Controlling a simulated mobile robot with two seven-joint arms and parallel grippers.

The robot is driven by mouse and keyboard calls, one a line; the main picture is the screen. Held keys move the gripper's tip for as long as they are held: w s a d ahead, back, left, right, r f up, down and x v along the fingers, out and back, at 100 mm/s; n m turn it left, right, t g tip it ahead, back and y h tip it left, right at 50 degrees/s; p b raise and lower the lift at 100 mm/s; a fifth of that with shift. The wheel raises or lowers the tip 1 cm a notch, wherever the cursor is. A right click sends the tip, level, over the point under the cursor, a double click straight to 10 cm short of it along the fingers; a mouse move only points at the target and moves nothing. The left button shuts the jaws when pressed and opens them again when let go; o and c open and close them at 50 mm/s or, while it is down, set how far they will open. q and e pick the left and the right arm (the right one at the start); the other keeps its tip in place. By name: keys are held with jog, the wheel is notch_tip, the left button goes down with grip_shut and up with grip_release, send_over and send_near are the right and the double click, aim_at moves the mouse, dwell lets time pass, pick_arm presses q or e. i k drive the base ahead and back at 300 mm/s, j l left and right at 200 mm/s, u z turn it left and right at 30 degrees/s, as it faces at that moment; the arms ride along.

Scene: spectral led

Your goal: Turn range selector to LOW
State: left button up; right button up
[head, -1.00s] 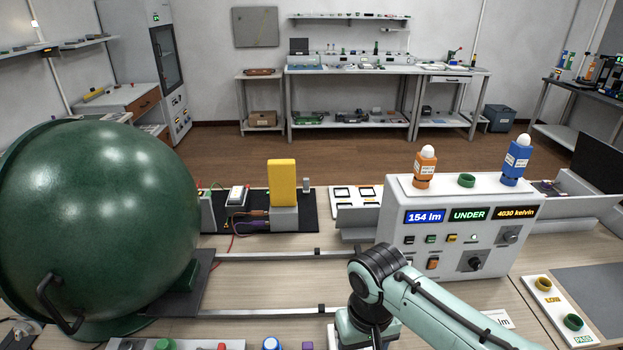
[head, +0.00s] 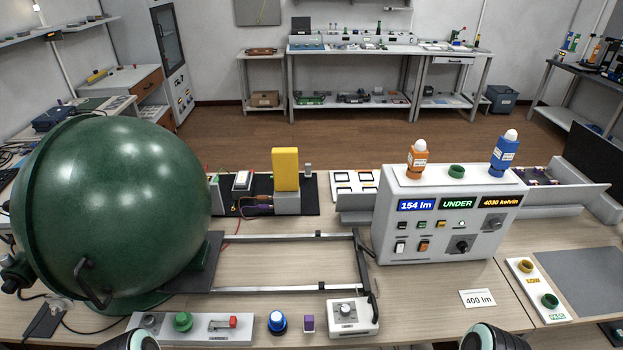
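The white instrument box (head: 384,238) stands right of centre; its displays read 154 lm, UNDER and 4030 kelvin. Its front has a black rotary knob (head: 463,246), a grey knob (head: 493,225) at upper right, and rows of small buttons and switches. A small white box with a dial knob (head: 345,310) sits at the front edge of the bench. The labels by these knobs are too small to read, so I cannot tell which is the range selector or where it points. Only rounded parts of my arms show at the bottom edge; neither gripper is in view.
A large green sphere (head: 120,190) fills the left, with a rail frame (head: 285,287) to its right. A 400 lm card (head: 477,299) lies right of clear bench.

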aim_at(462, 247)
jog(key=z, duration=1.25)
